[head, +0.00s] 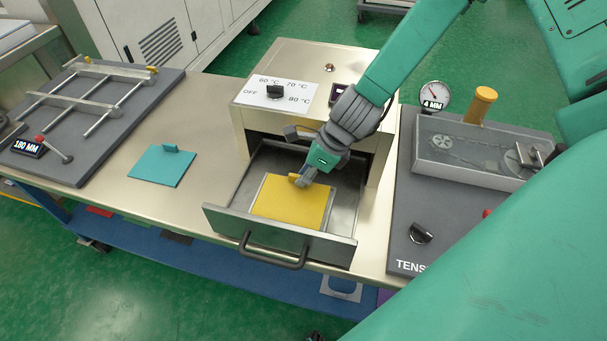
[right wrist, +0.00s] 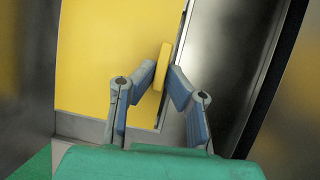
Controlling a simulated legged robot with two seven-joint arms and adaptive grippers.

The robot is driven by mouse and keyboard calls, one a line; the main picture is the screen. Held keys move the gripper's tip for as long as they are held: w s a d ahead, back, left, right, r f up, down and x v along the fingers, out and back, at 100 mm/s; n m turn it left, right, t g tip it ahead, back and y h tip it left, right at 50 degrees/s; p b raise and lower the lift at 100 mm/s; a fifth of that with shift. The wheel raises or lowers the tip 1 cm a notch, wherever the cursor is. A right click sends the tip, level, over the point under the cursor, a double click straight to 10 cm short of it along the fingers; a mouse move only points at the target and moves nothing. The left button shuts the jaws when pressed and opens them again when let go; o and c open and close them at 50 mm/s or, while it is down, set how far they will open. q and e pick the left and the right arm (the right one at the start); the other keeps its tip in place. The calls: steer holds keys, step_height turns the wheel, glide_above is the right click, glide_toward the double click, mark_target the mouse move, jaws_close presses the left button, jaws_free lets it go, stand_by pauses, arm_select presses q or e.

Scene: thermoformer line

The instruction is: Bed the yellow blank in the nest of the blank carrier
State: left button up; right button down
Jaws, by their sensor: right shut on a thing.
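The yellow blank (head: 290,203), a flat square plate with an upright tab, is inside the open drawer (head: 280,236) of the metal heater box. It also fills the upper left of the right wrist view (right wrist: 105,60). My right gripper (head: 300,181) is shut on the tab (right wrist: 162,66) at the blank's far edge, with one finger on each side. A pale border, apparently the blank carrier (head: 258,189), shows along the blank's side edges. The blank covers most of the nest, and I cannot tell whether it lies flush or slightly above. My left gripper is out of view.
The heater box (head: 300,62) with its temperature knob stands behind the drawer. A teal blank (head: 162,166) lies on the bench to the left, beside a grey rail fixture (head: 85,115). A tension unit (head: 470,150) stands close on the right. Bare bench lies left of the drawer.

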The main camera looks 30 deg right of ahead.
steer(key=shift+f+b, duration=0.7)
steer(key=shift+f, duration=0.3)
steer(key=c, duration=1.5)
jaws_free()
steer(key=shift+c, duration=0.2)
